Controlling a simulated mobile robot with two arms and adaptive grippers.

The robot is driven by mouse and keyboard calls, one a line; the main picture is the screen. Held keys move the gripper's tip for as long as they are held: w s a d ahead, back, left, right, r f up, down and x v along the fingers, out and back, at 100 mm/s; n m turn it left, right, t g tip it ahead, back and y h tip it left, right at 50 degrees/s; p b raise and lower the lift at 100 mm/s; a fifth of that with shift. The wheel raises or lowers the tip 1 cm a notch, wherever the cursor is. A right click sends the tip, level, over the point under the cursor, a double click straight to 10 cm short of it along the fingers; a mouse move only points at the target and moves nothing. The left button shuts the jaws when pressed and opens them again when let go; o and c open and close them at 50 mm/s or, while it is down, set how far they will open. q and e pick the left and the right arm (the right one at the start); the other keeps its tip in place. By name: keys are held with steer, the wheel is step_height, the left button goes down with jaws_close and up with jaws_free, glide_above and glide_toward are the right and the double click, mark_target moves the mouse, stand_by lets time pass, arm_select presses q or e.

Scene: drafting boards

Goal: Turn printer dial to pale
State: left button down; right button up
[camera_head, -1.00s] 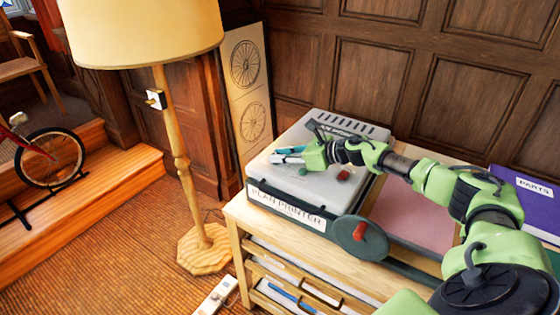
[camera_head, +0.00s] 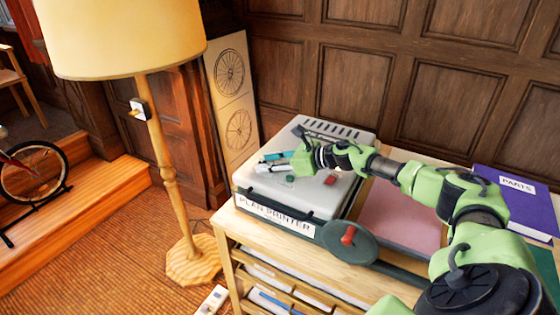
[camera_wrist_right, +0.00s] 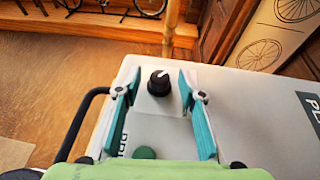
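The plan printer (camera_head: 318,196) is a pale grey box with a dark base on a wooden cabinet. Its black dial (camera_wrist_right: 159,82), with a white pointer mark, shows in the right wrist view on the printer's top; the pointer leans toward the upper right. Any dial labels are too small to read. My right gripper (camera_head: 262,163) is over the left part of the printer top. In the right wrist view its teal fingers (camera_wrist_right: 158,100) stand open on either side of the dial, apart from it. In the head view the dial is hard to make out. My left gripper is not in view.
A green button (camera_head: 290,179) and a red button (camera_head: 330,180) sit on the printer top. A floor lamp (camera_head: 165,160) stands left. A purple parts folder (camera_head: 516,200) lies right.

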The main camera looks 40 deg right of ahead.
steer(key=v, duration=0.9)
steer(key=shift+s+d+f, duration=0.15)
steer(key=shift+s+d, duration=0.1)
steer(key=shift+s, duration=0.05)
steer(key=shift+v, duration=0.95)
steer(key=shift+a+r, duration=0.1)
steer(key=shift+r, duration=0.15)
